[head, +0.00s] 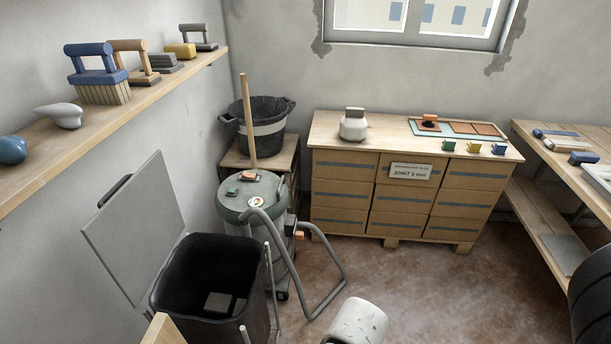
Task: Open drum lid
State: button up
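A round grey-green drum (277,250) stands left of the middle, with its flat lid (264,191) on top. The lid looks shut. Small pieces, one green (233,190) and one orange and dark (249,176), lie on it, along with a round coloured spot (256,201). A grey bent tube (290,236) runs from the lid area down to the floor on the right. A wooden pole (247,120) rises at the lid's far side; I cannot tell whether it touches the lid. My gripper is not in view.
A black bin (182,257) with its grey lid (135,228) raised stands in front, left. Behind are a black bucket (262,123) and stacked boxes (345,190). A pale cylinder (356,325) shows at the bottom edge. The floor right of the tube is clear.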

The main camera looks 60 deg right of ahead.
aim_at(269, 192)
jog(key=z, duration=0.85)
jog(key=i+l+z, duration=0.15)
jog(key=i, duration=0.95)
